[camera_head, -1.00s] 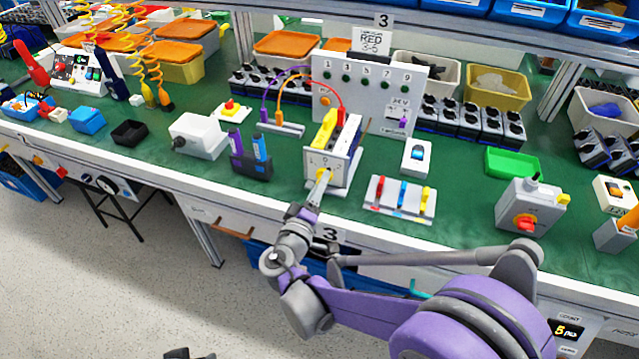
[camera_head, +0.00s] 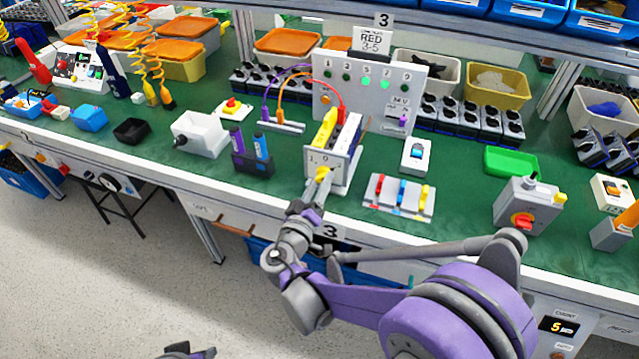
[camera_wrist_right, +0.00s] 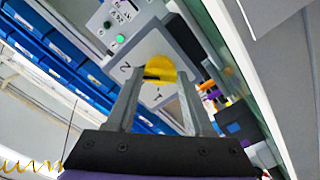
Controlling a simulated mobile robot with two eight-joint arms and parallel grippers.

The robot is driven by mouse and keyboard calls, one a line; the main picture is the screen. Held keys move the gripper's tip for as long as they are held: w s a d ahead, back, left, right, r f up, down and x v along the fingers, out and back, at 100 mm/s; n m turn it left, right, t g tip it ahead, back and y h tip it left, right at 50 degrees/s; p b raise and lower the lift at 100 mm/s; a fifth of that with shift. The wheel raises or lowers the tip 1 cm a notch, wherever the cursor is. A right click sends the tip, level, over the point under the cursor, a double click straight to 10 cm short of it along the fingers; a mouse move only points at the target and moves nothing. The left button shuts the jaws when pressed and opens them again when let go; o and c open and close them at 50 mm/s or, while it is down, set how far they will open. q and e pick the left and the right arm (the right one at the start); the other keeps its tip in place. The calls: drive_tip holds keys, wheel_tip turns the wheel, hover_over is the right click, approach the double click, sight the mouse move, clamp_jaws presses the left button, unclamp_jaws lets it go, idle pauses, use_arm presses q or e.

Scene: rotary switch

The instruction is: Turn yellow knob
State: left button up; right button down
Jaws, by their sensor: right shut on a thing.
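The yellow knob (camera_head: 323,171) is on the front of a small white switch box (camera_head: 340,168) near the bench's front edge. My right gripper (camera_head: 319,184) reaches up to it from the front and covers part of it. In the right wrist view, the round yellow knob (camera_wrist_right: 160,70) sits between the two grey fingers of my right gripper (camera_wrist_right: 160,82), which are shut on it. A dark bar crosses the knob, and numbers show on the plate around it. A dark piece at the bottom edge appears to be my left gripper (camera_head: 187,352); its fingers are not clear.
A white panel (camera_head: 335,68) with numbered lamps stands behind the box; lamps 5 and 7 glow green. Small coloured levers (camera_head: 400,194) and a grey box with a red knob (camera_head: 525,208) are right.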

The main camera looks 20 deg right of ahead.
drive_tip(key=shift+c, duration=1.4)
unclamp_jaws()
drive_tip(key=v, duration=1)
drive_tip(key=shift+s+a, duration=0.25)
drive_tip(key=shift+s, duration=0.1)
